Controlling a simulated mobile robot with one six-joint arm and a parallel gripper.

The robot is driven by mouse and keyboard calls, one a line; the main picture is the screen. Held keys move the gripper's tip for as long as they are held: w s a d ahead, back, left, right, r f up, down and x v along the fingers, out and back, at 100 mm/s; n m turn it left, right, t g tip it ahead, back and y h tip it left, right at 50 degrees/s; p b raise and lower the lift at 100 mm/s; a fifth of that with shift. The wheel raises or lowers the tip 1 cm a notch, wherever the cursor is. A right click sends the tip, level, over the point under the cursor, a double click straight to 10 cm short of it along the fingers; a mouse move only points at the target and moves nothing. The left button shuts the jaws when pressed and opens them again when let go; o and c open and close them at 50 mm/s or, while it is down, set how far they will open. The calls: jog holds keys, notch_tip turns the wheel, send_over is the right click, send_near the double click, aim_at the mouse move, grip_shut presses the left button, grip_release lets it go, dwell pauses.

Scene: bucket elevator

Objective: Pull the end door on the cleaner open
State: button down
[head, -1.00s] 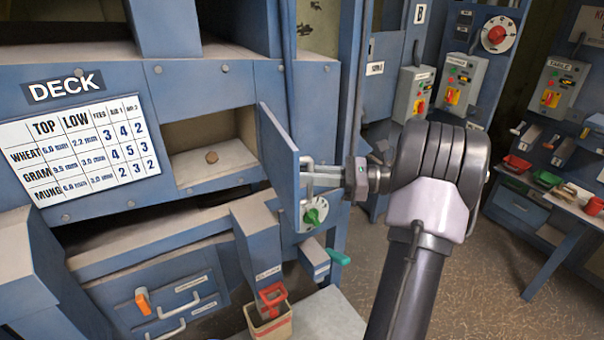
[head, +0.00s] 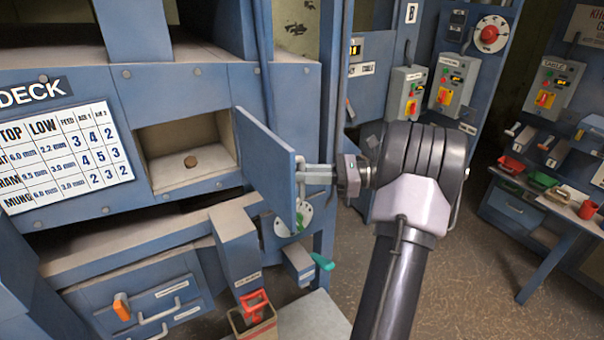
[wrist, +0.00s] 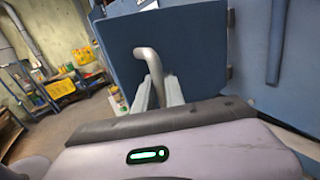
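The end door (head: 264,165) is a blue panel on the cleaner (head: 90,205). It stands ajar, swung outward from the right edge of a lit, open compartment (head: 185,155). In the wrist view the bent grey handle (wrist: 149,62) rises between the two fingers (wrist: 158,92) against the blue door (wrist: 195,50). The fingers look closed on it; the exact contact is partly hidden.
Control boxes (head: 408,92) stand behind my arm. A bench with trays (head: 540,195) is at right. Open floor (head: 470,275) lies between.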

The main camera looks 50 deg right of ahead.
jog(key=c, duration=1.4)
grip_release()
jog(key=shift+w, duration=0.1)
jog(key=p+v, duration=0.8)
jog(key=v, duration=0.9)
jog(key=shift+p, duration=0.3)
jog(key=shift+d, duration=0.1)
